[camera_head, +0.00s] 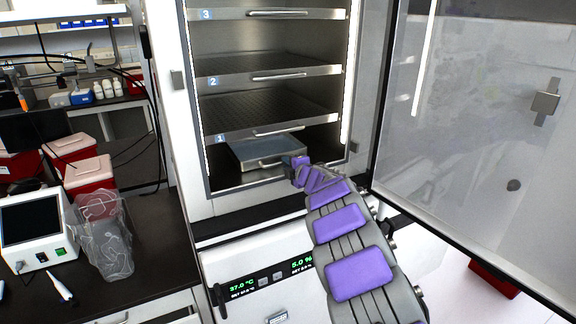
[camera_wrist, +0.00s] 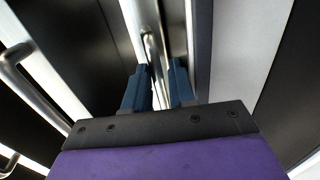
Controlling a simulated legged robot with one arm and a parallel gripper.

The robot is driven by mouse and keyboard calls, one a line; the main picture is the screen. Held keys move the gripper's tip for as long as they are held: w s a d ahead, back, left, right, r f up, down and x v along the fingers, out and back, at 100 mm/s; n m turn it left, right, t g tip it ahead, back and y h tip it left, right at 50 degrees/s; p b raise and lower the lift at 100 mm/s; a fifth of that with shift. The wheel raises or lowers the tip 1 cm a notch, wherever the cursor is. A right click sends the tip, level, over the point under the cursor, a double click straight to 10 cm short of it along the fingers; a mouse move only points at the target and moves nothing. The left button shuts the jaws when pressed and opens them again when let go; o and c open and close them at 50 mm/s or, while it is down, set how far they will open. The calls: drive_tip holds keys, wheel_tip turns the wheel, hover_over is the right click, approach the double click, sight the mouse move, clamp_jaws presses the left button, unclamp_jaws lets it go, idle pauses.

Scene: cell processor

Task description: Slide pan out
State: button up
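The pan (camera_head: 262,149) is a shallow grey metal tray low in the open cabinet, below the shelf marked 1. Its front has a bar handle (camera_head: 268,164), which also shows in the wrist view (camera_wrist: 149,48). My gripper (camera_head: 287,162) is at the right part of the pan's front, by the handle. In the wrist view, its two blue fingers (camera_wrist: 157,82) stand apart, with the handle's end in line with the gap between them. I see no clear contact; the fingers partly hide the handle.
Shelves marked 1 (camera_head: 270,131), 2 (camera_head: 285,76) and 3 (camera_head: 290,13) sit above, each with a front handle. The cabinet door (camera_head: 470,120) stands open at right. A bench (camera_head: 150,250) with a white device (camera_head: 35,230) is at left. A control panel (camera_head: 262,278) lies below the opening.

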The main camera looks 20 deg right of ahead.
drive_tip(key=shift+d, duration=0.1)
drive_tip(key=shift+a+r, duration=0.1)
drive_tip(key=shift+a, duration=0.7)
drive_tip(key=c, duration=0.3)
clamp_jaws()
drive_tip(key=shift+d, duration=0.15)
drive_tip(key=shift+d, duration=0.1)
